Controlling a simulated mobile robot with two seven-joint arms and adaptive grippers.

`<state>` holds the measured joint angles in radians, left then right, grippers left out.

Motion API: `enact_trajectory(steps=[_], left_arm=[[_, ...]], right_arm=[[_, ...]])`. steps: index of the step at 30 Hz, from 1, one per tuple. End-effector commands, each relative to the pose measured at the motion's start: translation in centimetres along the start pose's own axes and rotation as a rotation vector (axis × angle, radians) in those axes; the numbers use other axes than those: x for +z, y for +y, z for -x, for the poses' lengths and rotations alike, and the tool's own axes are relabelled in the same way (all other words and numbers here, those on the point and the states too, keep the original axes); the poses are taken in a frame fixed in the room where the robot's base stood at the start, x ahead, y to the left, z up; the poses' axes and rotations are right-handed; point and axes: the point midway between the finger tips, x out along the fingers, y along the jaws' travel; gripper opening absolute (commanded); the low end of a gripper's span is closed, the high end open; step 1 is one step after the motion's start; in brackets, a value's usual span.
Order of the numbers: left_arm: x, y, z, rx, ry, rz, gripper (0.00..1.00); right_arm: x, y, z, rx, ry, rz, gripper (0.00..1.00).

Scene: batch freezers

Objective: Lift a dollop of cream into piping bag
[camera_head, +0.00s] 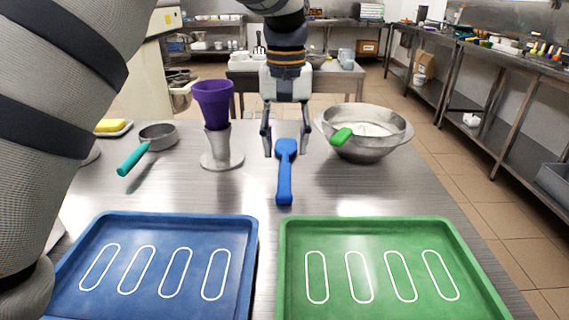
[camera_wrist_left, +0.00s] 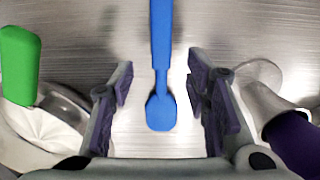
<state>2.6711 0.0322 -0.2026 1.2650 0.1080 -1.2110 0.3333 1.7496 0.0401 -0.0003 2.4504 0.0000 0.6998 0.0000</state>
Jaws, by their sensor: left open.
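My left gripper (camera_head: 287,148) is open and empty, pointing down over the table. Below it lies a blue spatula (camera_head: 284,185), flat on the metal, handle toward me. In the left wrist view the blue spatula (camera_wrist_left: 161,110) shows between the open fingers (camera_wrist_left: 161,92), touching neither. The purple piping bag (camera_head: 213,103) stands open-end up in a metal holder (camera_head: 220,155), left of the gripper. A metal bowl (camera_head: 372,148) on the right holds white cream (camera_head: 368,129); a green-handled tool (camera_head: 342,136) rests in it. My right gripper is not in view.
A blue tray (camera_head: 150,218) and a green tray (camera_head: 365,221), marked with white outlines, lie at the front. A teal-handled pan (camera_head: 157,136) and a yellow block (camera_head: 110,125) on a dish are at the left. Bare table surrounds the spatula.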

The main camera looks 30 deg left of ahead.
Motion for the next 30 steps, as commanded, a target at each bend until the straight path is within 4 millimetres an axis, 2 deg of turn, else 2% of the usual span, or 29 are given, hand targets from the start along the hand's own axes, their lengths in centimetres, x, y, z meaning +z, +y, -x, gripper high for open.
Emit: enact_trajectory(steps=[8,15,16,17,21,22,30], left_arm=[[0.6,-0.2,-4.7,0.0,0.0,0.0,0.43],[0.6,-0.2,-5.2,0.0,0.0,0.0,0.43],[0.6,-0.2,-5.2,0.0,0.0,0.0,0.41],[0.6,-0.2,-5.2,0.0,0.0,0.0,0.34],[0.6,-0.2,-5.2,0.0,0.0,0.0,0.03],[0.6,-0.2,-5.2,0.0,0.0,0.0,0.0],[0.6,-0.2,-5.2,0.0,0.0,0.0,0.0]], right_arm=[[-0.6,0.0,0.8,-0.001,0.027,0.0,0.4],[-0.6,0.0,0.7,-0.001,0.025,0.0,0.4],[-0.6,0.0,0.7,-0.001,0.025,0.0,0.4],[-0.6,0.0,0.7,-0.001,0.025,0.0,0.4],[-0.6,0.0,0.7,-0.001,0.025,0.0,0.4],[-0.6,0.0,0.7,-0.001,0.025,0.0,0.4],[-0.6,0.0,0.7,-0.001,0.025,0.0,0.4]])
